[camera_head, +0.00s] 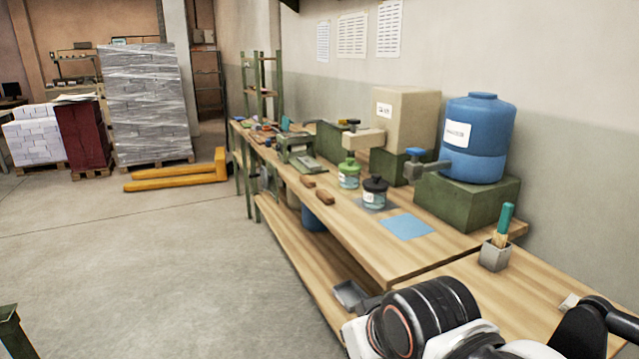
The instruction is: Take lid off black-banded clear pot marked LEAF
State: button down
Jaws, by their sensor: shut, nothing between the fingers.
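A clear pot with a dark band and dark top (373,199) stands on the wooden bench, on a small dark mat. Its white label is too small to read. The dark lid (376,184) sits on it. A similar clear pot with a green top (349,175) stands just behind it; its label is also unreadable. My gripper's fingers do not show. Only black and white links of my arm are in the foreground, well apart from the pots.
A blue sheet (405,227) lies in front of the pots. A blue barrel (480,140) with a tap sits on a green box (468,200) to the right. Wooden blocks (325,196) lie left. A brush holder (494,256) stands nearer.

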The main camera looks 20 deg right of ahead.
aim_at(375, 182)
jog(key=z, duration=0.4)
jog(key=i+j+z, duration=0.15)
jog(key=z, duration=0.2)
jog(key=i+j+z, duration=0.2)
jog(key=i+z, duration=0.2)
jog(key=i+j+z, duration=0.2)
jog(key=z, duration=0.15)
jog(key=j, duration=0.1)
